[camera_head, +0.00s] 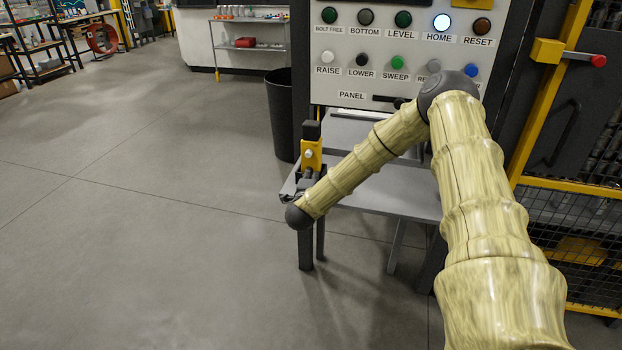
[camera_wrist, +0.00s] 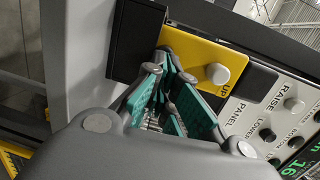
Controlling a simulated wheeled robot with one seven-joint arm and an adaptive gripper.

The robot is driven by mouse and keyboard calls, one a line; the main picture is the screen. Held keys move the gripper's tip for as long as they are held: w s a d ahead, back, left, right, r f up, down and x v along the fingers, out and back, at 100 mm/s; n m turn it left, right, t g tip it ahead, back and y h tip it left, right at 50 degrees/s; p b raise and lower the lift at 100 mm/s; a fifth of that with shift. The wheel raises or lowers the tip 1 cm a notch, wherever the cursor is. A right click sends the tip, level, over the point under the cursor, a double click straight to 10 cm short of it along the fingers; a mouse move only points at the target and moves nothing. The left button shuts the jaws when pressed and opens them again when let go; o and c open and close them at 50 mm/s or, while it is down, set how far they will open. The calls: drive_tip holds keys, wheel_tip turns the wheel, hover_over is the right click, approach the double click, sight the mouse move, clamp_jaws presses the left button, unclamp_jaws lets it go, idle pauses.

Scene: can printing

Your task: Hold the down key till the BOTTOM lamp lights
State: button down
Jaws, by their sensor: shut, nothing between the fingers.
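A yellow key box (camera_wrist: 196,52) with dark blocks at both ends fills the upper middle of the wrist view. Its pale round key is the UP key (camera_wrist: 218,74), marked "UP". My gripper (camera_wrist: 170,60) is shut and empty, its fingertips at the box's other end, beside the UP key. No down key shows; the fingers cover that part of the box, and I cannot tell whether they touch it. In the head view the box (camera_head: 312,155) stands at the bench's left end. The BOTTOM lamp (camera_head: 366,17) is dark. The HOME lamp (camera_head: 441,22) glows white-blue.
The control panel (camera_head: 335,45) carries more lamps and buttons, including RAISE (camera_head: 327,57) and LOWER (camera_head: 362,59). A grey bench (camera_head: 385,190) lies below it. A black bin (camera_head: 283,110) stands behind. The floor at left is open; a yellow-framed fence (camera_head: 570,215) stands right.

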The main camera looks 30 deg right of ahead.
drive_tip(key=shift+w+d+f+b, duration=0.15)
drive_tip(key=shift+w+d+b, duration=0.3)
drive_tip(key=shift+b, duration=0.2)
drive_tip(key=shift+w+d, duration=0.2)
drive_tip(key=shift+d, duration=0.1)
idle(2.4)
drive_tip(key=shift+s+a, duration=0.1)
drive_tip(key=shift+a, duration=0.1)
drive_tip(key=b+v, duration=0.3)
drive_tip(key=v, duration=1)
drive_tip(key=shift+s, duration=0.2)
drive_tip(key=shift+a, duration=0.1)
idle(0.5)
